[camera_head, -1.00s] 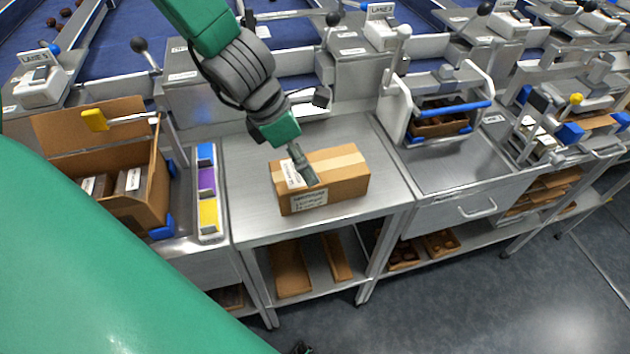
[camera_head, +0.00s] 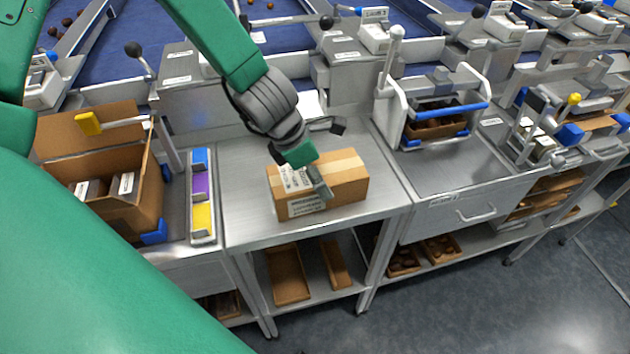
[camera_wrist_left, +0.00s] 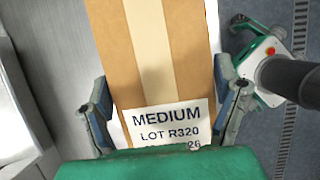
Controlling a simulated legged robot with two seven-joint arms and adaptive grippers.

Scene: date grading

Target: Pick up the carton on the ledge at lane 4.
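A closed brown carton (camera_head: 345,178) with pale tape along its top lies on a grey metal ledge (camera_head: 245,215). A white label wraps over its left end and reads MEDIUM, LOT R320 in the left wrist view (camera_wrist_left: 168,125). My left gripper (camera_head: 322,188) reaches down over the carton's labelled end. In the left wrist view (camera_wrist_left: 165,100) its two fingers stand apart, one along each long side of the carton. They are very close to the sides; firm contact cannot be made out. My right gripper is not in view.
An open carton with packs (camera_head: 145,200) stands at left, beside a holder of blue, purple and yellow blocks (camera_head: 203,232). A white-framed station with a blue bar (camera_head: 445,108) stands right. Trays (camera_head: 290,275) lie on the shelf below. Metal housings (camera_head: 345,70) bound the ledge behind.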

